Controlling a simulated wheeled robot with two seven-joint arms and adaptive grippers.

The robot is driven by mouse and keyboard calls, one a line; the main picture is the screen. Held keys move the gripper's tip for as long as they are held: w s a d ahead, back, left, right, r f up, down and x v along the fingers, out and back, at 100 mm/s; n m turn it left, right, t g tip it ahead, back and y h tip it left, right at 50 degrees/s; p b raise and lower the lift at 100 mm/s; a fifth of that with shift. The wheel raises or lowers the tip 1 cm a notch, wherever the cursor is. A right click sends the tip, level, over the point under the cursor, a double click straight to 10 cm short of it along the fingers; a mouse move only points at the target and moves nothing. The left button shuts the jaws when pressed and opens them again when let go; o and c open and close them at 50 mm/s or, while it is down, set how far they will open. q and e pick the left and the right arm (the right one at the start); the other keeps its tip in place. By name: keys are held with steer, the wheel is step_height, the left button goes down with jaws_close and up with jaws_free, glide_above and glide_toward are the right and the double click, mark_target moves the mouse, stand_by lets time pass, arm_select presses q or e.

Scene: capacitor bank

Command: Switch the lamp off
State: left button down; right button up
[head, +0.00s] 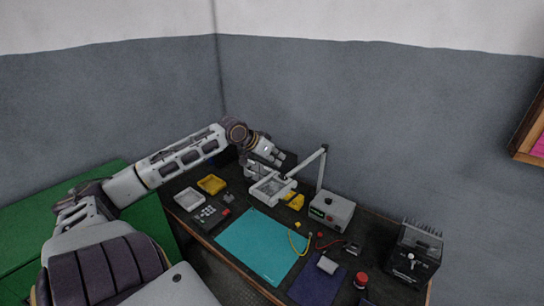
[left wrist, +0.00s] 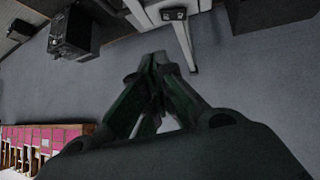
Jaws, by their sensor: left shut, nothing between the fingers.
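The lamp (head: 318,170) is a white jointed arm with a flat rectangular head (head: 268,190), standing at the back of the dark bench. My left gripper (head: 281,158) is shut and empty, just above and behind the lamp head in the head view. In the left wrist view its fingertips (left wrist: 160,60) meet below a pale bar, which looks like part of the lamp (left wrist: 184,40). A small dark block (left wrist: 173,14) sits on the pale part there; I cannot tell if it is the switch. Whether the lamp is lit is unclear. My right gripper is not in view.
A teal mat (head: 258,245) covers the bench middle. A grey box with a display (head: 331,210) stands right of the lamp. A black finned unit (head: 415,252) is at the far right. Yellow (head: 211,184) and white (head: 188,199) trays lie at left.

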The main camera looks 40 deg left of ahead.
arm_select(q)
steer(key=shift+d+v, duration=0.15)
steer(key=shift+v, duration=0.8)
steer(key=shift+d+v, duration=0.15)
steer(key=shift+v, duration=0.8)
steer(key=shift+s, duration=0.1)
